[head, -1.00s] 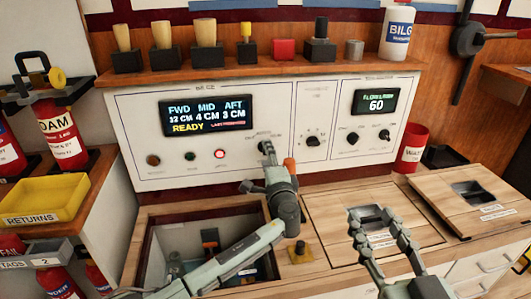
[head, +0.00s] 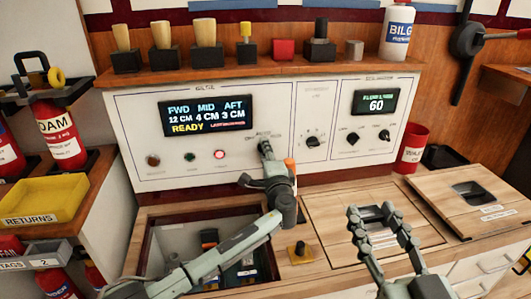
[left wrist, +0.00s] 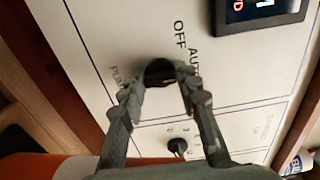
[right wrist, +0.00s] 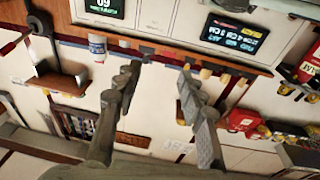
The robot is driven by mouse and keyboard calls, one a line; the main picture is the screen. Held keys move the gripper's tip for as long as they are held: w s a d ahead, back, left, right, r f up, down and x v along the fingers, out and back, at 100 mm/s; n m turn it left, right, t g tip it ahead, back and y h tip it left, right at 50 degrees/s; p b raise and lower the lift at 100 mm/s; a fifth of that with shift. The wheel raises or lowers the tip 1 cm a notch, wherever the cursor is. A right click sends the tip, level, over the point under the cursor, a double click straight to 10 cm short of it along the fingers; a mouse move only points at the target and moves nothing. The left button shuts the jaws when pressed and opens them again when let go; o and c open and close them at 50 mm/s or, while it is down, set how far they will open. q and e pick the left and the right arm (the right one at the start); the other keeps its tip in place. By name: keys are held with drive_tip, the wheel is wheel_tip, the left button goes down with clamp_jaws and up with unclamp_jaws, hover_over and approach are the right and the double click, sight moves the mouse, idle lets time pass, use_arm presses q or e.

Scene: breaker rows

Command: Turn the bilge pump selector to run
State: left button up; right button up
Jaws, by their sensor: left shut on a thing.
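The bilge pump selector is a dark knob (left wrist: 158,72) on the white panel, seen in the left wrist view between my left fingertips. The labels OFF and AUTO show beside it, with a third label partly hidden by a finger. My left gripper (head: 265,148) reaches up to the panel and is shut on this knob; it also shows in the left wrist view (left wrist: 160,80). The knob's pointer direction is hard to tell. My right gripper (head: 378,212) is open and empty above the wooden counter, with its fingers apart in the right wrist view (right wrist: 160,72).
The bilge display (head: 206,112) reads READY, with an indicator row below it. Other knobs (head: 312,142) sit to the right. An open bilge hatch (head: 150,255) lies below my left arm. A red cup (head: 412,148) stands right of the panel.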

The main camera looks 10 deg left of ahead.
drive_tip(key=s+d+f+g+h+p, duration=0.1)
drive_tip(key=d+f+g+h+p, duration=0.1)
drive_tip(key=d+f+g, duration=0.3)
drive_tip(key=s+d+f+g+h+p, duration=0.1)
drive_tip(key=d+f+g+h, duration=0.15)
drive_tip(key=f, duration=0.55)
use_arm(q)
drive_tip(key=m+p, duration=0.3)
drive_tip(key=m, duration=0.6)
use_arm(e)
drive_tip(key=s+d+f+m+g+h, duration=0.1)
drive_tip(key=s+d+f+g, duration=0.2)
drive_tip(key=s+d, duration=0.2)
drive_tip(key=s+d+f+m+g+h, duration=0.1)
drive_tip(key=s+d+f+g+h, duration=0.1)
drive_tip(key=s+d+f+g, duration=0.2)
drive_tip(key=s+d, duration=0.2)
drive_tip(key=s, duration=0.1)
drive_tip(key=shift+f, duration=0.15)
drive_tip(key=shift+h, duration=0.25)
use_arm(q)
drive_tip(key=o, duration=1.1)
drive_tip(key=shift+o, duration=0.2)
drive_tip(key=v, duration=1.2)
